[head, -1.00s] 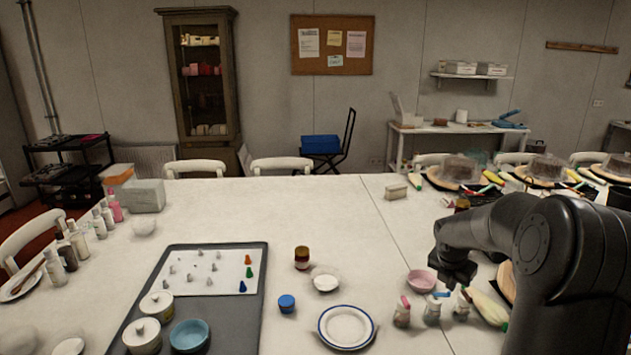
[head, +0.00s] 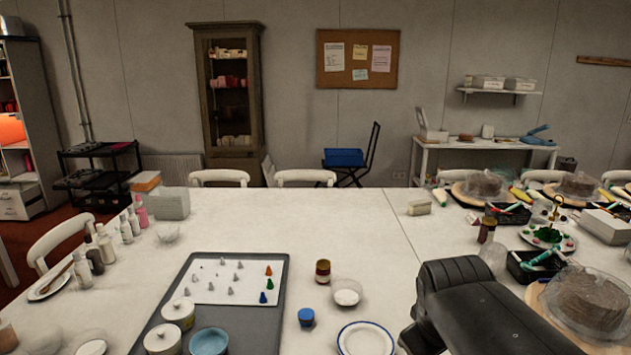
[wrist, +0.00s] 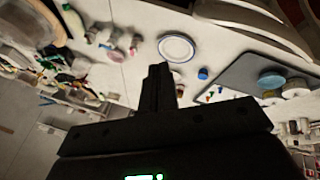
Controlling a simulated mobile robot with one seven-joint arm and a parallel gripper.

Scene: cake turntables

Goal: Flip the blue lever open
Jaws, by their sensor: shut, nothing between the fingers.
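No blue lever can be made out for certain. A bright blue piece (head: 537,136) with a raised, slanting part lies on the white side table against the back wall; it is too far to tell whether it is a lever. My gripper (wrist: 160,72) shows in the wrist view with its dark fingers together and nothing between them. It points over the white table, near the blue-rimmed plate (wrist: 176,48). In the head view my arm fills the lower right and the gripper is hidden.
A blue cup (head: 306,317), a jar (head: 323,271) and a white bowl (head: 347,291) stand beside a grey tray (head: 275,325). Cake stands, black trays and dishes crowd the table's right side. The middle of the table (head: 340,220) is mostly clear. White chairs line the far edge.

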